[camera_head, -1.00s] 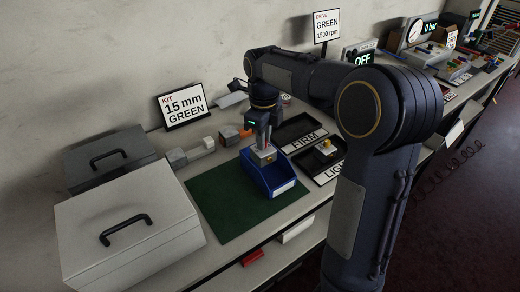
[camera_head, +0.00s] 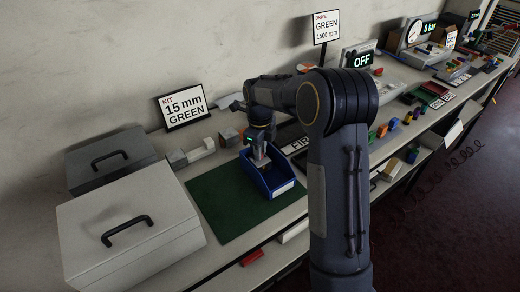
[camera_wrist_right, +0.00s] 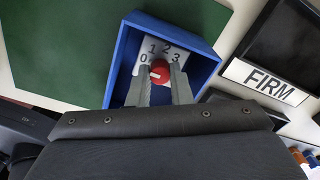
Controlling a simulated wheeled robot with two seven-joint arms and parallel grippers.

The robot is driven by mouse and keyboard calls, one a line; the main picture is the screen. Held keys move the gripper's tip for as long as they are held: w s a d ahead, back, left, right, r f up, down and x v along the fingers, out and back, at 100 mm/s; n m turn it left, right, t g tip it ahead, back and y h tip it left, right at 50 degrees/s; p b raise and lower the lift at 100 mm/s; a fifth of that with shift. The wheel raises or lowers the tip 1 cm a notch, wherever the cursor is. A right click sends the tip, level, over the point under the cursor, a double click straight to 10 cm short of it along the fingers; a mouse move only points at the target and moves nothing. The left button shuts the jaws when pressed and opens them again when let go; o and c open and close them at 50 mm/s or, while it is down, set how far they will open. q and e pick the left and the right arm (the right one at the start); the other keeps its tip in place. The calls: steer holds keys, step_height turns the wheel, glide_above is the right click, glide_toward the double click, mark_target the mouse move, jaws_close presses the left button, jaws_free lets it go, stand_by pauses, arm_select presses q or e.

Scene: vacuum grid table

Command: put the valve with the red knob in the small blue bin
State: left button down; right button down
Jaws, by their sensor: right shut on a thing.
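The valve with the red knob (camera_wrist_right: 160,71) shows in the wrist view, with a pale plate marked 0 to 3 around the knob. My right gripper (camera_wrist_right: 163,92) is shut on it, one grey finger on each side. The small blue bin (camera_wrist_right: 203,84) surrounds the valve in that view. In the head view my right gripper (camera_head: 260,160) points down into the blue bin (camera_head: 283,188), which stands on a green mat (camera_head: 222,210). The bin wall hides the valve's underside, so I cannot tell whether it touches the floor. My left gripper is not in view.
The FIRM tray (camera_wrist_right: 290,50) lies right of the bin. Two lidded boxes, one pale (camera_head: 130,235) and one dark (camera_head: 105,160), stand left of the mat. Several small coloured parts lie along the bench to the right. The mat's front is clear.

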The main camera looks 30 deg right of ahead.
steer(key=shift+f, duration=0.1)
steer(key=c, duration=1.3)
jaws_free()
step_height(320, 180, up, 12)
steer(key=s+a+r+n+t+y, duration=0.2)
steer(key=s+r+n, duration=0.1)
steer(key=s+n, duration=0.65)
steer(key=s+a+f+n+t, duration=0.1)
steer(key=s+a+f+n, duration=0.1)
steer(key=s+n, duration=0.4)
steer(key=s+a+f+n+t+y, duration=0.1)
steer(key=s+a+f+n, duration=0.1)
steer(key=s+a+n, duration=0.2)
steer(key=s+a+f+n+t, duration=0.1)
steer(key=s+a+f+n, duration=0.1)
steer(key=s+n, duration=0.6)
steer(key=shift+s+a+n+t+y, duration=0.3)
steer(key=shift+s+a+y, duration=0.1)
steer(key=shift+s+a, duration=0.4)
